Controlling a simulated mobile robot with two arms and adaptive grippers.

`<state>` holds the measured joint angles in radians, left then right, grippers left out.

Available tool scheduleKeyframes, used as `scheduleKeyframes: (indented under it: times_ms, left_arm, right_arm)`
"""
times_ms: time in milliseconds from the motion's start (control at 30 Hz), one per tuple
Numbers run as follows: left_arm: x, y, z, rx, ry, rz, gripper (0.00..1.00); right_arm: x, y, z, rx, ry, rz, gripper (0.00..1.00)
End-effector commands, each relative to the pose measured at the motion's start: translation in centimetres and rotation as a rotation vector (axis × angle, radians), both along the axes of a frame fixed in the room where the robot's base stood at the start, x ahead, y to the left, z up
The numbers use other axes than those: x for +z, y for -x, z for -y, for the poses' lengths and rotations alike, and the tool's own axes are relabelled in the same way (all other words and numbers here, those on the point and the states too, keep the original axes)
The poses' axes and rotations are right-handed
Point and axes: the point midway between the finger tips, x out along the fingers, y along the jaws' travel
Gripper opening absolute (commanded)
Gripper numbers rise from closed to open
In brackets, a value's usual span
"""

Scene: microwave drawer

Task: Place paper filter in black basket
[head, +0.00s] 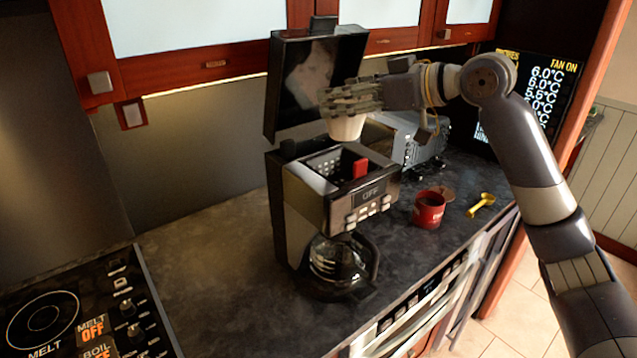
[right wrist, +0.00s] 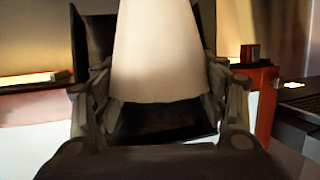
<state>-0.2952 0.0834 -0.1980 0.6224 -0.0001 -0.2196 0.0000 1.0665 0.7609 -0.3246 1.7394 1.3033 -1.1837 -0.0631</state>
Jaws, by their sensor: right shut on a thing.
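The white paper filter (head: 346,128) is held by my right gripper (head: 350,100), above the open coffee maker. In the right wrist view the filter (right wrist: 157,55) sits between the two fingers of the gripper (right wrist: 157,105). The coffee maker (head: 310,215) stands on the counter with its lid (head: 292,85) raised. The black basket (head: 328,167) is in its open top, with a red part (head: 360,168) at its right side. The filter is above the basket and apart from it. My left gripper is not in view.
A glass carafe (head: 335,258) sits in the coffee maker. A red mug (head: 429,209) and a yellow scoop (head: 482,204) are on the counter to the right. A grey appliance (head: 420,140) stands behind. A stove (head: 90,310) is at the left. Cabinets hang above.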

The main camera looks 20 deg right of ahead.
Motion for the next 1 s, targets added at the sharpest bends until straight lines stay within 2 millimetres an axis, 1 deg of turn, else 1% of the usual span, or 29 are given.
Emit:
scheduleKeyframes:
  times_ms: [67,133,233,300,400,500,567,600,667,800,900,1000]
  left_arm:
    - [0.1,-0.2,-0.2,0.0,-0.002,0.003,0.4]
    - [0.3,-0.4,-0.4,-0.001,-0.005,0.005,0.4]
    - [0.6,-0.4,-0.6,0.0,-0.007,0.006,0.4]
    - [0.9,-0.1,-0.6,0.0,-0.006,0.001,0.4]
    - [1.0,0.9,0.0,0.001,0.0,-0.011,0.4]
    - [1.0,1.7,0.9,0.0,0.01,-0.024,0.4]
    - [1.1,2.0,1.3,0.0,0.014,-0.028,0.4]
    - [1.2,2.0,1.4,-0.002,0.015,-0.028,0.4]
    - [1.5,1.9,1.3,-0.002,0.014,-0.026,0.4]
    - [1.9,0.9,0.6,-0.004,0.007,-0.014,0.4]
    - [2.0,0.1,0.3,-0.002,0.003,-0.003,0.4]
    - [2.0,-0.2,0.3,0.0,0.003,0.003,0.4]
  right_arm:
    - [-0.4,0.0,0.0,0.0,0.0,-0.002,0.6]
    - [-1.3,0.0,0.0,0.0,0.002,-0.005,0.6]
    - [-3.0,0.1,0.0,-0.001,0.001,-0.006,0.6]
    - [-4.1,0.0,0.0,-0.001,0.001,-0.006,0.6]
    - [-5.2,0.0,0.1,-0.001,0.001,-0.003,0.6]
    - [-5.9,0.0,0.0,0.0,0.0,-0.001,0.6]
    - [-6.4,0.0,0.0,-0.001,0.0,-0.003,0.6]
    - [-6.9,0.0,0.0,0.0,0.001,-0.005,0.6]
    - [-7.8,0.1,0.0,0.0,0.0,-0.005,0.6]
    - [-9.5,0.1,0.0,0.0,0.0,-0.004,0.6]
    - [-10.0,0.1,0.0,0.0,0.0,-0.001,0.6]
    - [-10.1,0.0,0.0,0.0,0.0,0.0,0.6]
